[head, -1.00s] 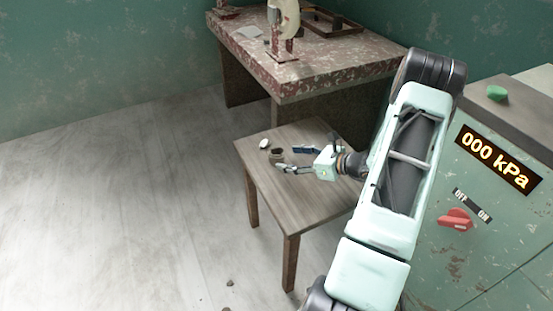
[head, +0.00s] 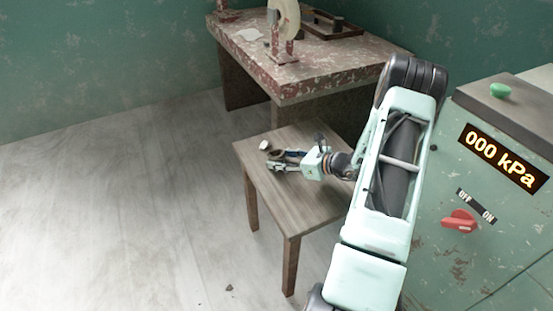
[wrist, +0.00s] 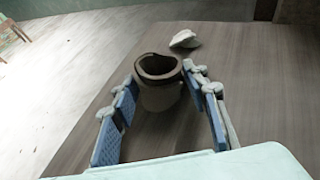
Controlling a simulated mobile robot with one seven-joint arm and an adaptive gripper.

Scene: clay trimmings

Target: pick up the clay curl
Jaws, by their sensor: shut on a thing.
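The clay curl (wrist: 160,95) is a short, hollow roll with a dark brown rim and a paler side in the wrist view. My gripper (wrist: 160,80) is shut on it, with one finger on each side and the curl near the fingertips. In the head view my gripper (head: 274,160) is low over the small wooden table (head: 290,210), and the curl is mostly hidden by the fingers. I cannot tell whether the curl touches the tabletop.
A small whitish piece (wrist: 184,40) lies on the table just beyond the curl; it also shows in the head view (head: 265,145). A worn stone-topped bench (head: 310,75) stands behind. A green cabinet (head: 500,220) stands at the right. The table's front half is clear.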

